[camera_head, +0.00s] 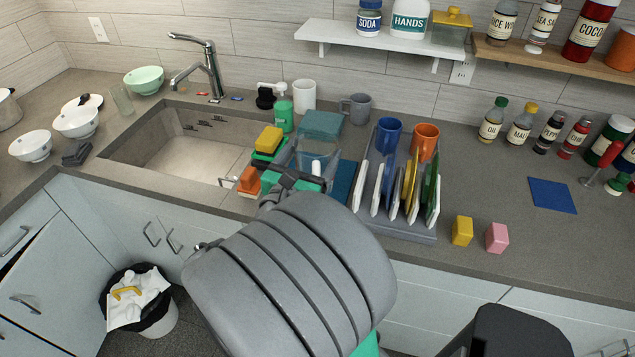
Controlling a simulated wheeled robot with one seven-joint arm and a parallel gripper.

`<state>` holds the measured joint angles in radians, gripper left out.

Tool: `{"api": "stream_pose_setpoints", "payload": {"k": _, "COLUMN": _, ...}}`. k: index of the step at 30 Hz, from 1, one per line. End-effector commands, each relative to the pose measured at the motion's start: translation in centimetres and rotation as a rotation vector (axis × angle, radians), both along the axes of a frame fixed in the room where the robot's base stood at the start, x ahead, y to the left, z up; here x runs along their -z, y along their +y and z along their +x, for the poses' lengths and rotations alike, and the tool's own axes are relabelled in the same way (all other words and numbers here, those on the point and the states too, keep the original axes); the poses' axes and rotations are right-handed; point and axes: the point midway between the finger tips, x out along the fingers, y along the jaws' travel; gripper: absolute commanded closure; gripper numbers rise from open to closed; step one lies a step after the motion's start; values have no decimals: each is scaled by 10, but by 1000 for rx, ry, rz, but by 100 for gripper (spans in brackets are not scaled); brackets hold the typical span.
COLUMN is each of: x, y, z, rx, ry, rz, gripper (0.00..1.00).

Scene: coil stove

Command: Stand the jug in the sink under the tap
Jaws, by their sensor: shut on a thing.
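The jug (318,149) is clear and bluish, with a teal upper part. It looks upright, over the counter between the sink and the dish rack. My gripper (312,172) is shut on it from the near side; my arm hides its lower part, so I cannot tell whether it touches the counter. The sink (178,155) is to the left, its visible basin empty. The metal tap (209,68) stands behind the sink, its spout pointing left and forward over the basin edge.
Yellow, green and orange sponges (268,140) crowd the sink's right edge. A green soap bottle (283,115), white mug (304,95) and grey mug (356,107) stand behind the jug. The dish rack (398,226) is close on the right. Bowls (76,122) stand left of the sink.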

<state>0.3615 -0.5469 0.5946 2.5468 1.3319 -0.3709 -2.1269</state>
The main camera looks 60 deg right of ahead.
Motion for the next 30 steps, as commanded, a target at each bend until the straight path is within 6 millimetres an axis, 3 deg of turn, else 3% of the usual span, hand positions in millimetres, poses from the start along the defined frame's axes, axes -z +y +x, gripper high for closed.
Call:
{"api": "stream_pose_setpoints", "payload": {"k": 8, "x": 3, "y": -6, "z": 3, "rx": 2, "ry": 1, "rz": 1, "gripper": 91}}
{"api": "stream_pose_setpoints", "payload": {"k": 18, "x": 45, "y": -90, "z": 35, "rx": 3, "ry": 3, "rz": 2, "gripper": 91}}
{"api": "stream_pose_setpoints", "payload": {"k": 21, "x": 71, "y": -105, "z": 43, "rx": 0, "ry": 4, "rz": 3, "gripper": 91}}
{"api": "stream_pose_setpoints", "payload": {"k": 30, "x": 110, "y": -131, "z": 55, "rx": -3, "ry": 3, "rz": 3, "gripper": 91}}
